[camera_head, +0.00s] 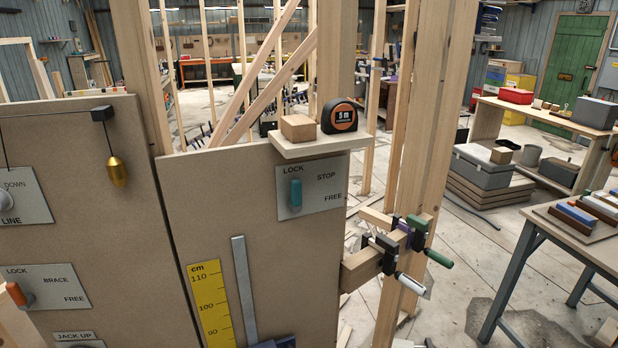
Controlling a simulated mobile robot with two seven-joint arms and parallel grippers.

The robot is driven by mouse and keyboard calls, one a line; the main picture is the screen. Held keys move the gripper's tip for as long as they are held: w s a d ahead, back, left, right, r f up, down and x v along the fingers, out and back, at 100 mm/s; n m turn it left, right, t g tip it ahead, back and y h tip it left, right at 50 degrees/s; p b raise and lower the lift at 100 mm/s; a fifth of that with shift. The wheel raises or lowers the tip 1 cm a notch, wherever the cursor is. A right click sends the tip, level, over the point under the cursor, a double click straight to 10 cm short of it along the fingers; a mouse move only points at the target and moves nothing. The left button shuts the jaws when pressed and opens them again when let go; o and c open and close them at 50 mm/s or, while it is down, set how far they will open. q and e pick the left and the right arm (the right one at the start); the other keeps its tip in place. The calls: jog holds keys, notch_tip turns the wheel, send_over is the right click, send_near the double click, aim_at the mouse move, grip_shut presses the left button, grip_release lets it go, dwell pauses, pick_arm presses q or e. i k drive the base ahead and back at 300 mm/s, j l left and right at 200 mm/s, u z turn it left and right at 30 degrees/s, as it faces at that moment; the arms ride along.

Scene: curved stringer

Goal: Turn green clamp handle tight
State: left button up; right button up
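The green clamp handle (438,257) sticks out to the lower right from a dark clamp (419,228) at right of centre. This clamp sits at the end of short timbers beside the upright wooden posts. A second clamp (382,248) with a white handle (410,284) sits just below and to the left of it. A small purple part shows between the two clamps. How tight the green-handled clamp is cannot be told from this view. Neither of my grippers is in view.
A brown panel (240,200) with a teal lever (295,194) fills the centre. Its shelf (310,143) holds a tape measure (339,116) and a wood block (298,127). A brass plumb bob (117,171) hangs at left. A workbench (585,246) stands right, with open floor between.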

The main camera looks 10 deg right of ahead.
aim_at(440, 259)
jog(key=z, duration=1.25)
